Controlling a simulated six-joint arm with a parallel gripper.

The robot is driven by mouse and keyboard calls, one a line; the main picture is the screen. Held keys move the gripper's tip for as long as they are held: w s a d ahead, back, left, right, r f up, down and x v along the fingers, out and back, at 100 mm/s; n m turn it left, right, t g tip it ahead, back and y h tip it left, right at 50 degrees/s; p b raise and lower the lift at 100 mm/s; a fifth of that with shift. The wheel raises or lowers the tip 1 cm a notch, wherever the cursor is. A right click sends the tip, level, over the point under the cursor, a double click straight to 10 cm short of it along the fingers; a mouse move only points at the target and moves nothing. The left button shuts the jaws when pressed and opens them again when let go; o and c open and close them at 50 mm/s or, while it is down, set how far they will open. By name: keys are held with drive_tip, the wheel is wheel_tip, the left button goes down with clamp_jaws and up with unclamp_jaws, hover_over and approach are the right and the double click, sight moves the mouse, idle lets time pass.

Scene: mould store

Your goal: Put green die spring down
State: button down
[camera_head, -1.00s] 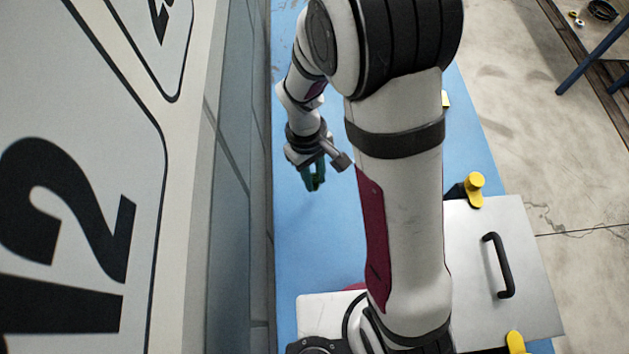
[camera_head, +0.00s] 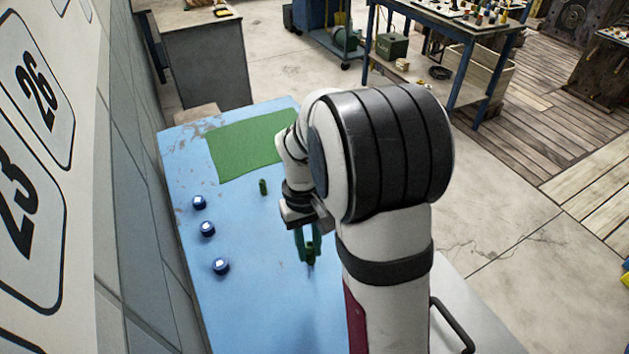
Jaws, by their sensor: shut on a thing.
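My gripper (camera_head: 309,250), with teal fingers, points down over the blue table. It is shut on a small dark green piece, the green die spring (camera_head: 310,254), which is mostly hidden between the fingers. The spring looks held above the tabletop, but the exact gap is hard to tell. Another small green cylinder (camera_head: 263,187) stands upright on the table, left of and beyond my gripper. A green mat (camera_head: 245,146) lies flat at the far end of the table, partly hidden by my arm.
The blue table (camera_head: 250,310) has several blue round pieces with pale tops (camera_head: 207,229) in a row on its left side. A wall with numbered panels (camera_head: 30,190) runs close along the left. Bare tabletop lies between the blue pieces and my gripper.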

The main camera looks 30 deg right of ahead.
drive_tip(key=w+d+m+t, duration=0.1)
drive_tip(key=w+d+m, duration=0.3)
drive_tip(key=d+m, duration=0.5)
drive_tip(key=w+d+r+m+t, duration=0.1)
drive_tip(key=w+d+m, duration=0.3)
drive_tip(key=d+m, duration=0.55)
drive_tip(key=w+d+m+t, duration=0.1)
drive_tip(key=w+d+m, duration=0.2)
drive_tip(key=d+m, duration=0.55)
drive_tip(key=w+a+f+m, duration=0.1)
drive_tip(key=w+a+f, duration=0.1)
drive_tip(key=w, duration=0.1)
drive_tip(key=w+a+f+m, duration=0.1)
drive_tip(key=w+a+f, duration=0.1)
drive_tip(key=w+a, duration=0.1)
drive_tip(key=w+a+f+m, duration=0.1)
drive_tip(key=w+a+f, duration=0.2)
drive_tip(key=w, duration=0.1)
drive_tip(key=shift+y, duration=0.3)
wheel_tip(320, 180, down, 4)
drive_tip(key=shift+w, duration=0.1)
drive_tip(key=shift+f, duration=0.15)
drive_tip(key=c, duration=0.7)
unclamp_jaws()
drive_tip(key=shift+c, duration=0.2)
